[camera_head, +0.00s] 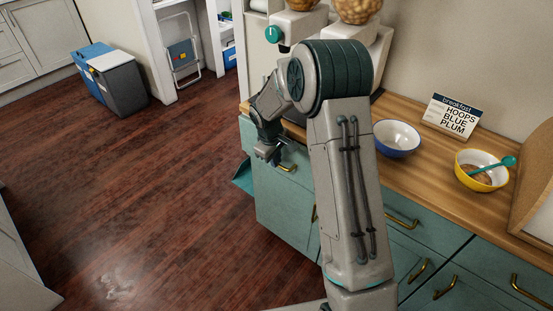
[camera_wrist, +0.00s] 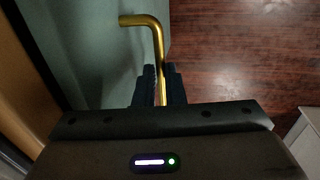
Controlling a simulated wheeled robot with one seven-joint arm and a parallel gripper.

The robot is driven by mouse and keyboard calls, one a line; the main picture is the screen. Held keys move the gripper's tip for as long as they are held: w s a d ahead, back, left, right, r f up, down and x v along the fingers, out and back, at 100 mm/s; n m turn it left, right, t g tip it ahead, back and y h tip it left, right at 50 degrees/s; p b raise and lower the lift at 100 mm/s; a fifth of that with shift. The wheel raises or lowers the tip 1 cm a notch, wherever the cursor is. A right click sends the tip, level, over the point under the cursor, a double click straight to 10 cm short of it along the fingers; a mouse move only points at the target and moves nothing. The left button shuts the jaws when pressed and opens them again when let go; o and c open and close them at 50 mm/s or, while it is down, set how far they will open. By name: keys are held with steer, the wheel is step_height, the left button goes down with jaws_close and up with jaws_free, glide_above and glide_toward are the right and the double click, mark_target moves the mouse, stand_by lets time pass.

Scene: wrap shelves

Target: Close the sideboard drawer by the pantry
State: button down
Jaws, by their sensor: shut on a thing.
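The teal sideboard (camera_head: 283,205) runs along the right wall under a wooden top. My gripper (camera_head: 268,154) is at its far left end, beside a brass handle (camera_head: 288,168) high on the front. In the wrist view my gripper (camera_wrist: 160,88) has its dark fingers closed on the bar of a bent brass handle (camera_wrist: 156,38), which stands out from a teal front (camera_wrist: 92,45). A teal piece (camera_head: 242,178) juts out past the sideboard's left end; I cannot tell whether it is the drawer. My arm hides part of the front, and how far the drawer stands out is unclear.
On the top stand a blue bowl (camera_head: 397,138), a yellow bowl (camera_head: 480,169) with a spoon, a breakfast sign (camera_head: 452,115) and dispensers (camera_head: 297,25). Bins (camera_head: 112,80) and a folded step stool (camera_head: 181,50) stand farther back. The wooden floor (camera_head: 130,190) is mostly clear.

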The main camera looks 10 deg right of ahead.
steer(key=c, duration=1.5)
jaws_free()
steer(key=shift+r, duration=0.1)
step_height(320, 180, up, 14)
steer(key=s+a, duration=0.1)
steer(key=a, duration=0.1)
steer(key=shift+s+f+p, duration=0.25)
steer(key=shift+s+p, duration=0.05)
